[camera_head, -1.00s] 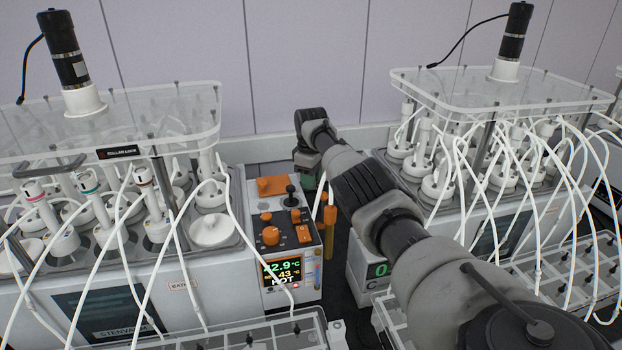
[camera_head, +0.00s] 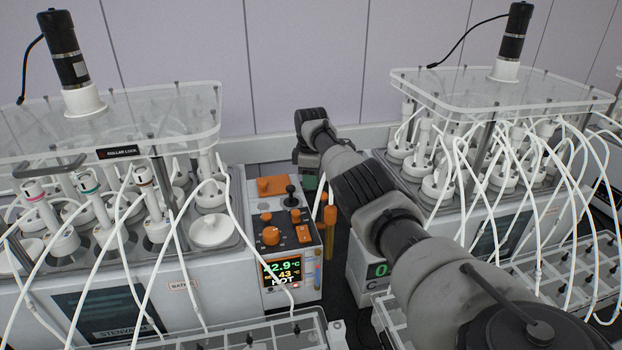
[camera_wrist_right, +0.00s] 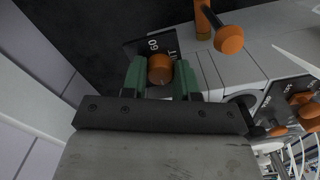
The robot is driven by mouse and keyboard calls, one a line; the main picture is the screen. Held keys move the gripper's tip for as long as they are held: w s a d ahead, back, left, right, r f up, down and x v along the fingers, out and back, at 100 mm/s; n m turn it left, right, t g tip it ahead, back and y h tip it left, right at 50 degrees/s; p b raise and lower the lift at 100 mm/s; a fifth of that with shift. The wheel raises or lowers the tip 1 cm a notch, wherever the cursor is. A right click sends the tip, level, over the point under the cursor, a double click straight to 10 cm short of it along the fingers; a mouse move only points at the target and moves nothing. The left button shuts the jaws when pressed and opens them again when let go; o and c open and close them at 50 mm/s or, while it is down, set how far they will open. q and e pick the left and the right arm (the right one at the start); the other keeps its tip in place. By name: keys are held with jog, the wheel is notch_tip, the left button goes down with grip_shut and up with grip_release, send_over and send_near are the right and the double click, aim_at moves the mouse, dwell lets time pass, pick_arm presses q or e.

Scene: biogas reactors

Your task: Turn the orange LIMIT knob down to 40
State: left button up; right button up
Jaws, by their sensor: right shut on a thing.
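The orange LIMIT knob (camera_wrist_right: 160,68) shows in the right wrist view, on a dark plate marked "60" and with part of a word ending in "IT". My right gripper (camera_wrist_right: 161,78) is shut on it, with one green finger on each side. The knob's pointer and full scale are hidden, so its setting cannot be read. In the head view my right gripper (camera_head: 309,181) reaches down behind the control box, partly hidden, and the LIMIT knob cannot be made out there. My left gripper is in neither view.
The control box (camera_head: 310,262) has another orange knob (camera_head: 270,236), a black lever (camera_head: 290,196) and a display (camera_head: 282,272) reading 42.9 °C, 43 °C and HOT. An orange-capped post (camera_head: 330,214) stands close beside my arm. Reactor baths with white tubes flank both sides.

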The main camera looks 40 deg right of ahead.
jog(key=o, duration=0.9)
jog(key=shift+r, duration=0.1)
notch_tip(320, 180, up, 11)
jog(key=shift+f+b, duration=0.1)
jog(key=shift+b, duration=0.95)
